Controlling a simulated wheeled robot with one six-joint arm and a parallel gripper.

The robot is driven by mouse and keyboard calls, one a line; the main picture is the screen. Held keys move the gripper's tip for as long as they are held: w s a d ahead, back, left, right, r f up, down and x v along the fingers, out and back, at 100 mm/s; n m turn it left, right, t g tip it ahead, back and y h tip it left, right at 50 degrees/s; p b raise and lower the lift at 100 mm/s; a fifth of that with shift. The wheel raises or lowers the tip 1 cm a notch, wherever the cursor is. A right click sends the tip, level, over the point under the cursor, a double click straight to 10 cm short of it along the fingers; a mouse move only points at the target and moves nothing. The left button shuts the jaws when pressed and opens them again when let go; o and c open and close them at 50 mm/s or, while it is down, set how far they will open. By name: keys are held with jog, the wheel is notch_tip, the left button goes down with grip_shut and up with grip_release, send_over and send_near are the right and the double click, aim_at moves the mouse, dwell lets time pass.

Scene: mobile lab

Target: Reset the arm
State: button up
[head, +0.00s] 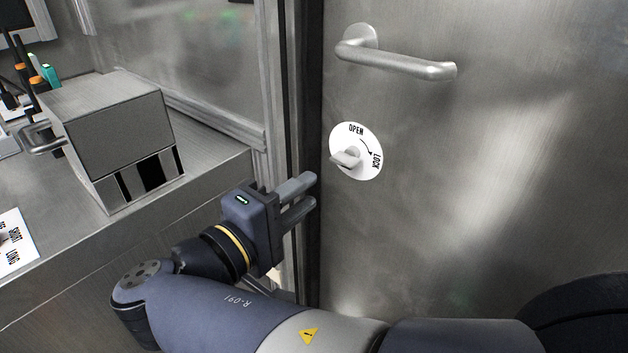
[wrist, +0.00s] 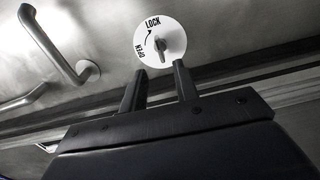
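My gripper (head: 314,190) is in front of the door's left edge, just below and left of the round lock dial (head: 371,140). Its two fingers are apart, with nothing between them. In the wrist view, the open fingers (wrist: 158,82) point toward the white dial (wrist: 178,32), which shows beyond the tips. The dial is marked OPEN and LOCK with a curved arrow. Its small metal knob (head: 346,158) looks clear of the fingers. My arm stretches along the bottom of the head view and bends up to the gripper.
The metal door (head: 500,150) fills the right side, with a lever handle (head: 410,64) above the dial. A steel counter (head: 205,160) at left holds a grey box (head: 110,120) and a white label card (head: 14,248). The door frame (head: 272,90) stands close beside the gripper.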

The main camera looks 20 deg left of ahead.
aim_at(342, 163)
jog(key=b+x, duration=0.2)
jog(key=x, duration=0.7)
jog(key=shift+w+d+b, duration=0.2)
jog(key=shift+w+b, duration=0.15)
jog(key=shift+b, duration=0.05)
jog(key=shift+w+d, duration=0.2)
jog(key=shift+w, duration=0.35)
